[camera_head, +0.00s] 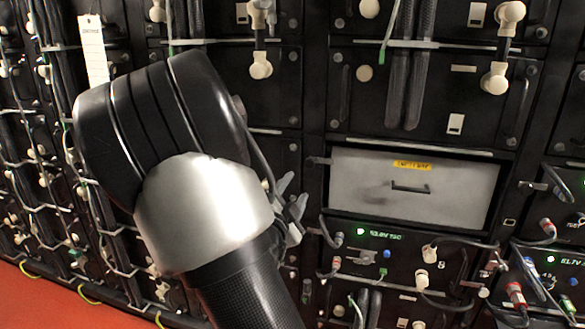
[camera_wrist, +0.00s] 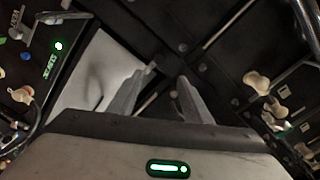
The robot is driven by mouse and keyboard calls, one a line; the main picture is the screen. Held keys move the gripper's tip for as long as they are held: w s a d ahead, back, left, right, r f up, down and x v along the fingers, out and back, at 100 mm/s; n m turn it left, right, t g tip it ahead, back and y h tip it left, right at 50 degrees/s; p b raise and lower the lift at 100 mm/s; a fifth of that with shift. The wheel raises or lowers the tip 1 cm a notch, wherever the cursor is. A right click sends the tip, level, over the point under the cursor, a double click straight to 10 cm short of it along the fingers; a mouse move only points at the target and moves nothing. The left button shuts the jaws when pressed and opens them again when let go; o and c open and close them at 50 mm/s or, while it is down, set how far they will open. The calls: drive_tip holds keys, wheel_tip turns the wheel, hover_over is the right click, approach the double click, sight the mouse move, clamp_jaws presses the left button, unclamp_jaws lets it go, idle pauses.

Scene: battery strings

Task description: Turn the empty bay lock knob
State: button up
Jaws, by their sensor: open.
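The empty bay is a pale grey panel (camera_head: 450,192) with a yellow label (camera_head: 412,165) and a dark handle (camera_head: 410,188). A small grey lock knob (camera_head: 318,160) juts out at its upper left corner. In the wrist view the panel (camera_wrist: 100,68) lies left of my fingers, and a small knob-like piece (camera_wrist: 151,67) shows at its edge, close to the left fingertip. My gripper (camera_head: 290,198) is left of the bay, partly hidden by my wrist. Its fingers (camera_wrist: 162,77) are apart with nothing held between them; I cannot tell whether one touches the knob.
A battery unit with a green light (camera_head: 361,231) and cables sits below the bay. Cream terminals (camera_head: 494,78) and thick black cables (camera_head: 408,85) are above. A white tag (camera_head: 94,50) hangs at upper left. Red floor (camera_head: 45,302) shows at lower left.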

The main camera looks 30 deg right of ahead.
sight(309, 164)
drive_tip(key=p+x, duration=0.1)
drive_tip(key=x, duration=1.6)
drive_tip(key=shift+a, duration=0.1)
